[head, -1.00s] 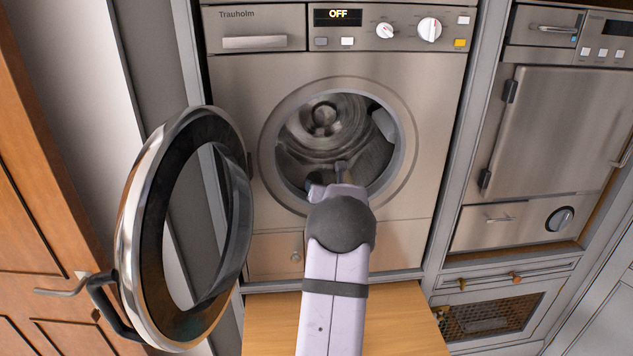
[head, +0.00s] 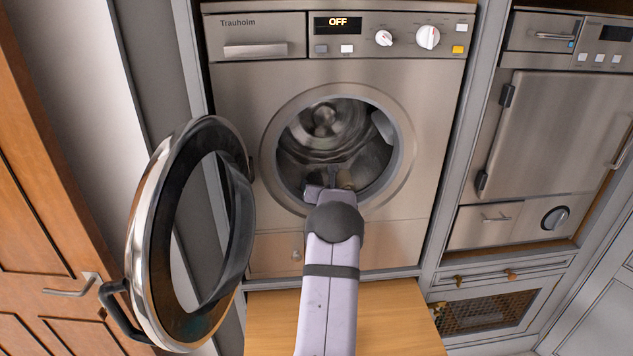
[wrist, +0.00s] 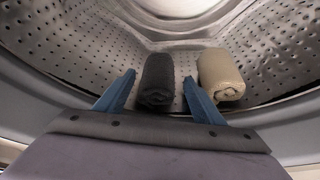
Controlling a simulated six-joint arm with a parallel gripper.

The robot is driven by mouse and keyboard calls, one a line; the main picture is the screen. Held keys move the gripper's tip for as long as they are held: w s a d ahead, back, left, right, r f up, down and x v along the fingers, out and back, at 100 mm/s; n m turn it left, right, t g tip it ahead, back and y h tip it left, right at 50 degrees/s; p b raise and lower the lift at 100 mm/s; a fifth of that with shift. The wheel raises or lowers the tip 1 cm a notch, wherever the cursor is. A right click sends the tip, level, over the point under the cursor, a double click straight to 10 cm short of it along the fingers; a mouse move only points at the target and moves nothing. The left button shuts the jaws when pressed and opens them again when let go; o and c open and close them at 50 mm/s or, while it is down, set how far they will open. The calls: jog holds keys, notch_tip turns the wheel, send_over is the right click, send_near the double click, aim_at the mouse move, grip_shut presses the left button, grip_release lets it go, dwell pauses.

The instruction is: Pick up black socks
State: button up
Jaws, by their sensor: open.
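The black socks (wrist: 157,80) are a dark roll lying in the washing machine drum, in the middle of the wrist view. A beige roll of socks (wrist: 220,75) lies just to their right. My gripper (wrist: 159,92) is open. Its two blue fingers point into the drum, with the near end of the black roll between or just beyond them, and the right finger is close to the beige roll. I cannot tell whether either finger touches a roll. In the head view my arm reaches into the drum opening of the washing machine (head: 235,110) and hides most of the gripper.
The round door (head: 143,245) hangs open to the left of the opening. The perforated drum wall (wrist: 75,50) curves around both rolls. A wooden board (head: 400,320) lies below the machine, and an oven-like appliance (head: 555,140) stands to the right.

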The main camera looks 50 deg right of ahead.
jog(key=shift+c, duration=0.5)
jog(key=c, duration=0.7)
jog(key=shift+r+p, duration=0.4)
jog(key=shift+r, duration=4.65)
